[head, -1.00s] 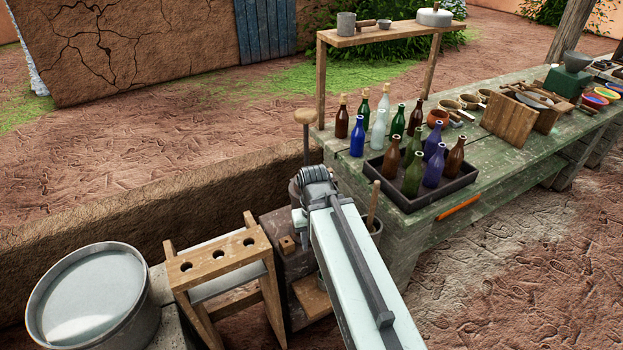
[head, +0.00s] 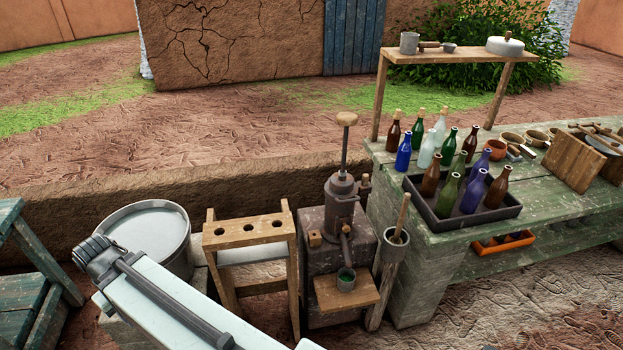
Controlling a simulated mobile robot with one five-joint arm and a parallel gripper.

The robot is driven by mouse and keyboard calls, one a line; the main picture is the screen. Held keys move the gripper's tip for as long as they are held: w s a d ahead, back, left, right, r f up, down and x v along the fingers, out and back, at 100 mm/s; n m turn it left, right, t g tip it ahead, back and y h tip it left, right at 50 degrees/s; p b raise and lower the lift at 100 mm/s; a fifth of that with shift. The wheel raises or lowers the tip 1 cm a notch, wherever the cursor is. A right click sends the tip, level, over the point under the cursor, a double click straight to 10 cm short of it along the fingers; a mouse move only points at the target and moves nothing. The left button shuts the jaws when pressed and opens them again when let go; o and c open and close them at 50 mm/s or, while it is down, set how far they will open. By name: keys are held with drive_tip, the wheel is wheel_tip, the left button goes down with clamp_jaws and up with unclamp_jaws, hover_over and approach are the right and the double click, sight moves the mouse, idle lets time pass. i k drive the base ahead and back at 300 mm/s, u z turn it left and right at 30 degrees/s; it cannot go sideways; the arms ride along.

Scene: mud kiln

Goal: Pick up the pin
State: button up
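I cannot make out for sure which thing is the pin. A wooden stick (head: 402,213) stands tilted in a grey mortar-like vessel (head: 390,255) beside the green table. A small wooden piece (head: 315,238) sits on the dark block under the hand pump (head: 342,205). My arm reaches up from the bottom to the lower left, in front of the round metal tub. Its grey ribbed joint shows at its far end, but no gripper fingers show. My gripper is not in view.
The green table (head: 432,245) holds a dark tray (head: 490,216) of bottles, with loose bottles behind. An orange tray (head: 505,246) lies on its lower shelf. A wooden rack with holes (head: 245,234) stands beside the round metal tub (head: 180,262). A green bench (head: 15,290) is at left.

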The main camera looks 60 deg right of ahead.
sight(365, 177)
drive_tip(key=u, duration=0.4)
drive_tip(key=k, duration=1.45)
drive_tip(key=z, duration=0.85)
drive_tip(key=i, duration=0.8)
